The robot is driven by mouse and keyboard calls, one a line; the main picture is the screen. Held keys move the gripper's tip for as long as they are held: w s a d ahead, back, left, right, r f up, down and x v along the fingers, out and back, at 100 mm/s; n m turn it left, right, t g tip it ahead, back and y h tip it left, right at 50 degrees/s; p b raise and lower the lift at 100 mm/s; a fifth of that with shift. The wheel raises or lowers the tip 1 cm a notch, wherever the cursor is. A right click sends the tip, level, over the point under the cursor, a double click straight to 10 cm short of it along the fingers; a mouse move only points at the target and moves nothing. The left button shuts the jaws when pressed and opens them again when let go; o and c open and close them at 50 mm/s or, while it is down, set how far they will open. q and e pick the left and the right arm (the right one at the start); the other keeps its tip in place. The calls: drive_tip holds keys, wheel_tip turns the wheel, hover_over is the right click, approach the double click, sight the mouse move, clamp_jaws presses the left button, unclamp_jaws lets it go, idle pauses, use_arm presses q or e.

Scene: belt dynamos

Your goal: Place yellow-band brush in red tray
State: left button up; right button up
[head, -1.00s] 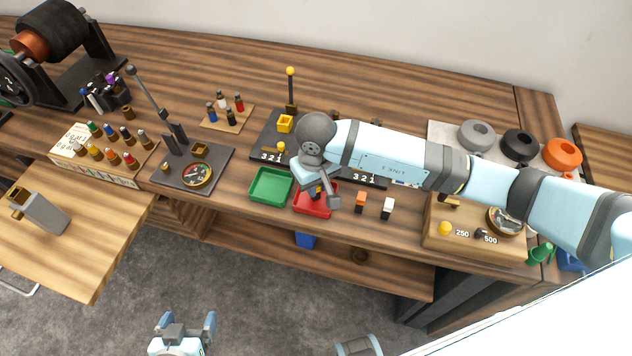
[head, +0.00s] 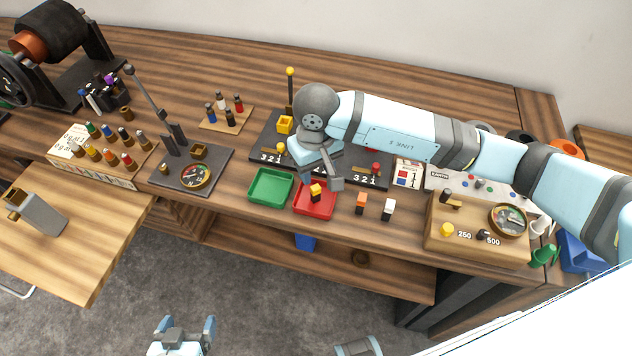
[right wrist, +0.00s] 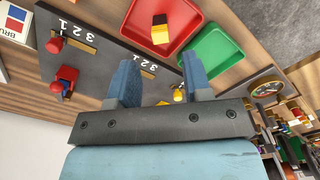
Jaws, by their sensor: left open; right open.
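The yellow-band brush (head: 316,192), a small dark block with a yellow band, is in the red tray (head: 327,211) on the bench. The right wrist view also shows the brush (right wrist: 160,28) inside the red tray (right wrist: 185,12), clear of my fingers. My right gripper (head: 335,180) is open and empty, above the bench behind the tray; its spread fingers show in the right wrist view (right wrist: 160,78). My left gripper (head: 186,324) is open and empty, low over the floor, away from the bench.
The green tray (head: 270,186) sits left of the red one. An orange-band block (head: 361,203) and a white-band block (head: 387,208) stand to the right. Dark numbered boards (head: 368,174) with a red knob lie behind.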

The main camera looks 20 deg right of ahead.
sight(316, 188)
wheel_tip(316, 188, up, 6)
drive_tip(key=shift+f+b, duration=0.1)
drive_tip(key=shift+b, duration=0.3)
idle(0.3)
